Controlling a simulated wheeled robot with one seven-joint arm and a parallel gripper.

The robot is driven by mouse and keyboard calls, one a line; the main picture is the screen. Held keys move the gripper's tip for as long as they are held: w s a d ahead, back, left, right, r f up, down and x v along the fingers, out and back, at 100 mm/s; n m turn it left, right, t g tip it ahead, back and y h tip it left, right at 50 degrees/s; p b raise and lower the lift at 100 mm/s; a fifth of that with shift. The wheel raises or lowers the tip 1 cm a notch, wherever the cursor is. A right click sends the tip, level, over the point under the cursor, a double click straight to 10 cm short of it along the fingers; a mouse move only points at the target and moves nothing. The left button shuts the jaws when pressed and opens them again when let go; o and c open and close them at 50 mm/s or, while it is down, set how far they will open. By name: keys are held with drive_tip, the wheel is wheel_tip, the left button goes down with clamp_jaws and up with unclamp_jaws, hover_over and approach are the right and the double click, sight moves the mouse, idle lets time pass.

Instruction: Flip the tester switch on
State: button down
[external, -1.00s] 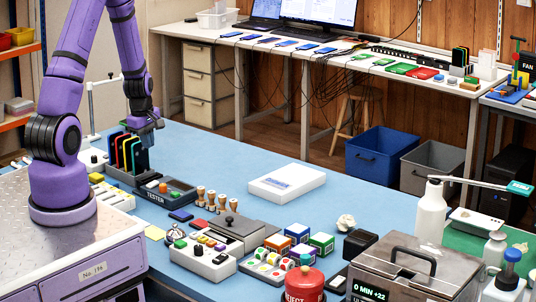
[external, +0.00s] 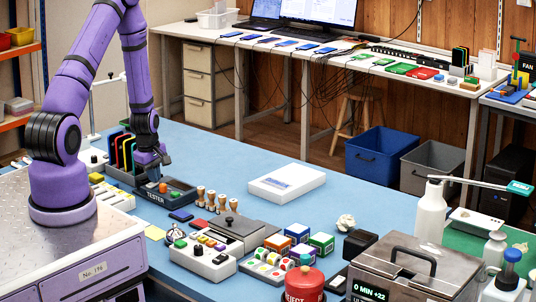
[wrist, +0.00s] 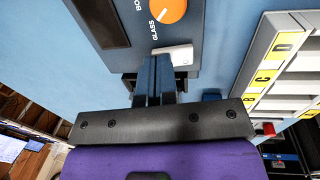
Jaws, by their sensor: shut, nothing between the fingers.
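The tester (external: 156,197) is a dark grey box on the blue table, with an orange knob and a green part on top in the external view. In the wrist view the tester (wrist: 207,30) shows an orange dial (wrist: 168,8) by the word GLASS, a dark window, and a small white switch (wrist: 177,53) near its edge. My gripper (wrist: 154,62) is shut and empty, with its fingertips right at the switch and partly covering its left end. Whether they touch it I cannot tell. In the external view my gripper (external: 157,172) is low over the tester's far side.
A rack of coloured phones (external: 124,150) stands close to the left of my gripper. Several wooden stamps (external: 211,199) stand right of the tester. A tray with yellow letter labels (wrist: 262,77) lies to the right in the wrist view. The table beyond the tester is clear.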

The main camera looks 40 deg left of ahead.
drive_tip(key=shift+f, duration=0.1)
idle(0.3)
drive_tip(key=shift+f, duration=0.15)
drive_tip(key=shift+s, duration=0.15)
drive_tip(key=shift+s+r, duration=0.2)
drive_tip(key=shift+s, duration=0.4)
drive_tip(key=shift+r, duration=0.15)
wheel_tip(320, 180, up, 14)
drive_tip(key=s, duration=0.2)
drive_tip(key=shift+f, duration=0.2)
idle(0.5)
idle(0.4)
